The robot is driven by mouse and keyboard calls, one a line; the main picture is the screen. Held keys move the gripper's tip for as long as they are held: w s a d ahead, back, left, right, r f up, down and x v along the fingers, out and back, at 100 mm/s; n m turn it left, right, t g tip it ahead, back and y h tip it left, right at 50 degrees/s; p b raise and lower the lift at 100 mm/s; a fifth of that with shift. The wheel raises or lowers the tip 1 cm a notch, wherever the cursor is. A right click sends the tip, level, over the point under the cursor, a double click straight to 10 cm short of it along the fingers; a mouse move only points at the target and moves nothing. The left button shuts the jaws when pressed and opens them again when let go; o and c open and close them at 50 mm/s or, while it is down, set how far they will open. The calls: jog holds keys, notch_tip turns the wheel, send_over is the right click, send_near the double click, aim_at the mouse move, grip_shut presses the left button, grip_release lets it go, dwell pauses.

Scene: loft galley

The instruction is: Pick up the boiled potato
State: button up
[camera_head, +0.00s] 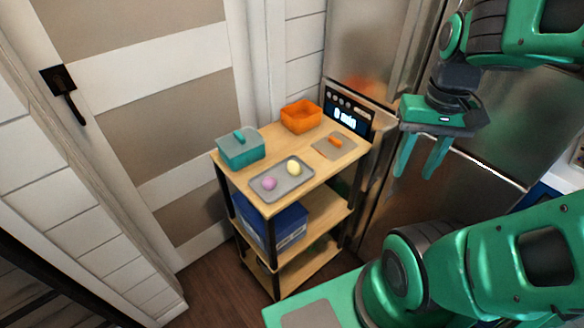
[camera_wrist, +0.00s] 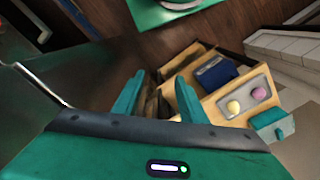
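The boiled potato is most likely the pale yellow, rounded item (camera_head: 294,168) on the grey tray (camera_head: 267,191) on the shelf unit's top. In the wrist view the yellow item (camera_wrist: 234,106) also lies on the tray (camera_wrist: 229,93), beside a pink-purple round item (camera_wrist: 259,93). The pink-purple item (camera_head: 269,183) is left of it in the head view. My gripper (camera_head: 418,170) is open and empty, up and to the right of the shelf unit, well apart from the tray. Its two green fingers also show in the wrist view (camera_wrist: 158,97).
The wooden shelf unit (camera_head: 268,210) also bears a teal lidded box (camera_head: 240,152), an orange bin (camera_head: 301,117), a small board (camera_head: 327,148) with an orange piece and a dark display panel (camera_head: 347,114). A blue crate (camera_head: 284,229) stands below. A steel fridge (camera_head: 372,50) is behind.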

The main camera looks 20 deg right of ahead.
jog(key=w+a+n, duration=0.4)
jog(key=w, duration=0.7)
jog(key=n, duration=0.5)
send_over(294, 164)
jog(key=f, duration=0.7)
jog(key=shift+d+f, duration=0.2)
jog(key=shift+f, duration=0.1)
jog(key=shift+a+f, duration=0.15)
jog(key=shift+f, duration=2.95)
jog(key=c, duration=0.8)
